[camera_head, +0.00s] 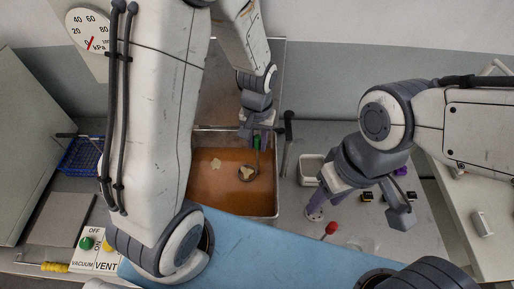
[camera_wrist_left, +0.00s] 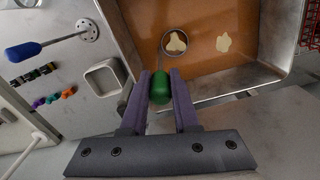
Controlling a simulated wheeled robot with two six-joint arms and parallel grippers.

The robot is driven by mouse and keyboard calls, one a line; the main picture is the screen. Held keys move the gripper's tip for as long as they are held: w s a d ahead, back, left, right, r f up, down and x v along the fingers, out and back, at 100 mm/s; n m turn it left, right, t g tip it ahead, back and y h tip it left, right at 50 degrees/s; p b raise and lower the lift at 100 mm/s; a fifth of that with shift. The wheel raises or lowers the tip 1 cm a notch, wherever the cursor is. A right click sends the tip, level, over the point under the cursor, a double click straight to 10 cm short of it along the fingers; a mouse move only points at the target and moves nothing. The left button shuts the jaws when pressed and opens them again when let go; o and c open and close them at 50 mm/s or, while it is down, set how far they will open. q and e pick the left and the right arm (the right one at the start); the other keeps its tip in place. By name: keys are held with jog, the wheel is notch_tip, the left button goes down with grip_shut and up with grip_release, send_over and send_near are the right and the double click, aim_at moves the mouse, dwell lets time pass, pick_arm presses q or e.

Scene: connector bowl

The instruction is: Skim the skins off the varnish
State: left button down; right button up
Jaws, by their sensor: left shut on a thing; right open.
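A metal tank (camera_head: 277,205) holds orange-brown varnish (camera_head: 218,190). One pale skin (camera_head: 216,164) floats free in it; in the left wrist view this skin (camera_wrist_left: 223,43) lies right of the skimmer. My left gripper (camera_head: 257,138) is shut on the skimmer's green handle (camera_wrist_left: 160,88). The skimmer's round head (camera_head: 247,181) is over the varnish, with another pale skin (camera_wrist_left: 176,42) within its ring; whether that skin is lifted or still floats I cannot tell. My right gripper (camera_head: 358,211) is open and apart from the tank, above the bench at right.
A small white tray (camera_head: 302,172) stands right of the tank. A blue-handled tool (camera_wrist_left: 22,51) with a perforated disc and several small coloured connectors (camera_wrist_left: 52,98) lie on the bench. A blue basket (camera_head: 82,157) is at left. A vacuum/vent switch box (camera_head: 96,250) stands front left.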

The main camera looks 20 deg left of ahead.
pick_arm(q)
jog(key=shift+w+a, duration=0.35)
jog(key=shift+w, duration=0.25)
jog(key=shift+s+a, duration=1.05)
jog(key=shift+a, duration=3.55)
jog(key=s+d, duration=0.3)
jog(key=d, duration=0.2)
jog(key=shift+s+d, duration=0.35)
jog(key=shift+s, duration=0.05)
